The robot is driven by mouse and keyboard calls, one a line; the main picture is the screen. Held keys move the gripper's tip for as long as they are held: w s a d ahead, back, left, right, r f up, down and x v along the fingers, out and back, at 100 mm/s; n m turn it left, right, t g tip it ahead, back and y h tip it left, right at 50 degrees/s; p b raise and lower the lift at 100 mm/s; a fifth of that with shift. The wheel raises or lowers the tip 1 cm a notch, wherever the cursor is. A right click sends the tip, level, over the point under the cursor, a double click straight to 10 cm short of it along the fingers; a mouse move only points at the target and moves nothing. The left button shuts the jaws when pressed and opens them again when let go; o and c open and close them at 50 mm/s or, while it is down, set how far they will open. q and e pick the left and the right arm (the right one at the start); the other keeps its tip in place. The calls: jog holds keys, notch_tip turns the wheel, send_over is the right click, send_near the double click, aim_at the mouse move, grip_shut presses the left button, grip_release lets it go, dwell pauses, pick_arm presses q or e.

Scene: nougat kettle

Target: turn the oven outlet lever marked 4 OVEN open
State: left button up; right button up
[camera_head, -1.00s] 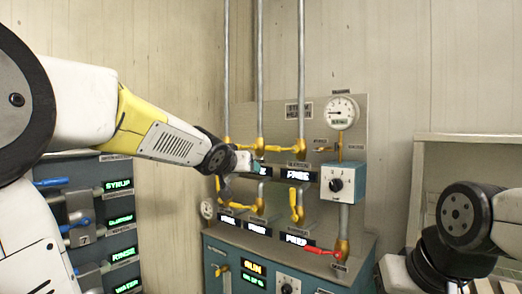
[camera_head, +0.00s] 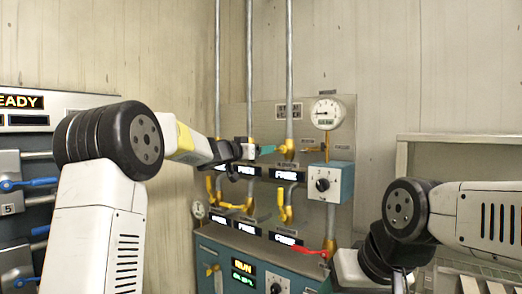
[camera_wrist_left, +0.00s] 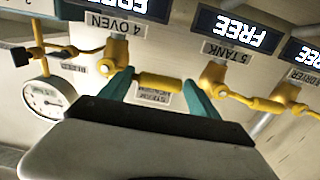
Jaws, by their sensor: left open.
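The 4 OVEN label (camera_wrist_left: 107,25) shows in the left wrist view, which is turned over relative to the head view. Below it is a yellow valve (camera_wrist_left: 115,55), with its yellow lever (camera_wrist_left: 158,82) reaching right. My left gripper (camera_wrist_left: 160,88) is open, its teal fingers on either side of this lever; I cannot tell whether they touch it. In the head view, the valve (camera_head: 287,148) is the rightmost of the upper row, and my left gripper (camera_head: 265,149) is just left of it. My right arm (camera_head: 400,207) is at lower right; its gripper is not visible.
The 5 TANK valve (camera_wrist_left: 213,76) with its yellow lever is close beside my right-hand finger in the wrist view. A gauge (camera_head: 327,113), a blue knob box (camera_head: 331,183) and a red lever (camera_head: 312,251) are nearby. Vertical pipes rise above the valves.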

pick_arm(q)
jog(key=shift+w+d, duration=0.3)
jog(key=shift+w, duration=0.05)
grip_shut()
